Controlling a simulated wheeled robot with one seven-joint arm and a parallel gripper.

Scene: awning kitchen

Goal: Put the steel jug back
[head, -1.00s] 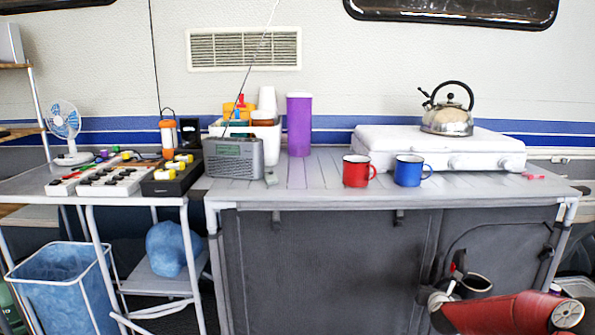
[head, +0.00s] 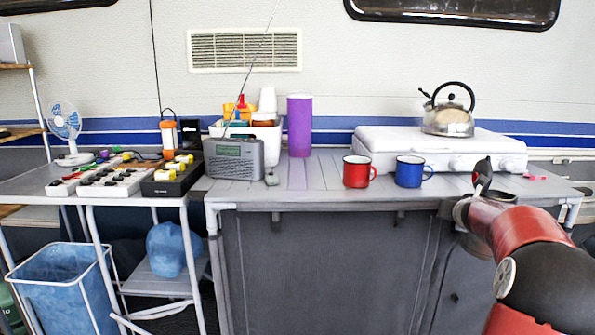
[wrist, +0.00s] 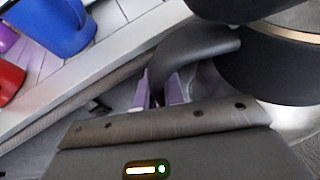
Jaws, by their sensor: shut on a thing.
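In the wrist view my gripper (wrist: 158,92) is shut on the black curved handle of the steel jug (wrist: 195,43). The jug's wide dark part and a strip of its grey body fill the right side; the rest is out of frame. In the head view my arm hides most of the gripper and jug. A dark upright piece (head: 483,172) shows above the arm, at the counter's front right edge; I cannot tell if it belongs to the jug. In the wrist view, the counter edge lies to the left of the jug.
A red mug (head: 357,172) and a blue mug (head: 410,172) stand on the counter (head: 320,188), left of my arm. A white stove (head: 385,145) with a steel kettle (head: 448,119) is behind. A purple cylinder (head: 299,126) and grey radio (head: 232,160) stand farther left.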

